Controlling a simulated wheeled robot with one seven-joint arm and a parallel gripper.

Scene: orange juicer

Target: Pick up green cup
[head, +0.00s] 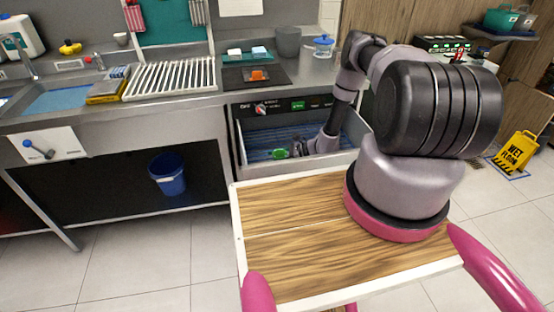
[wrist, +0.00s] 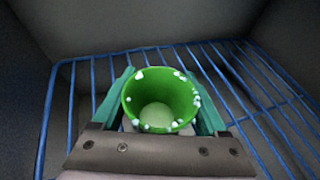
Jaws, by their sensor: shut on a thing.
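A green cup (wrist: 160,104) with whitish droplets along its rim fills the middle of the wrist view, its mouth toward the camera. My gripper (wrist: 160,112) has its teal fingers on the left and right sides of the cup and is shut on it. In the head view the cup (head: 279,154) is a small green shape inside the open drawer, with my gripper (head: 290,152) right beside it. The outer sides of the cup's base are hidden by the gripper.
A blue wire rack (wrist: 90,68) lies beneath the cup, inside the open drawer (head: 236,150) with raised walls. A counter above holds a grey container (head: 288,42) and a dark mat (head: 236,80). A blue bucket (head: 167,175) stands below the counter at left.

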